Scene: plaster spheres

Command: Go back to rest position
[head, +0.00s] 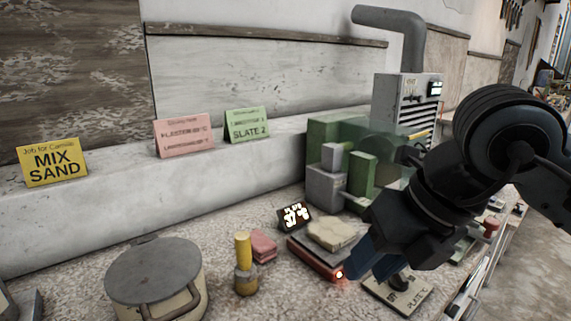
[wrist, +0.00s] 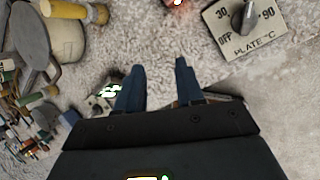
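My gripper (head: 364,264) is at the right of the head view, pointing down over the bench beside a hot plate. Its two blue fingers also show in the wrist view (wrist: 160,68), apart with nothing between them. The hot plate (head: 312,256) is a dark red-sided slab with a glowing orange light at its corner and a pale stone-like block (head: 331,233) on top. A dial plate marked "PLATE °C" (head: 398,295) lies by the fingers, partly hidden by my gripper; its knob shows in the wrist view (wrist: 243,20).
A lidded pot (head: 155,275), a yellow-topped cylinder (head: 243,250) and a pink block (head: 263,243) stand left of the hot plate. A small display (head: 294,216) and a green machine (head: 340,145) are behind it. Yellow, pink and green cards stand on the ledge.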

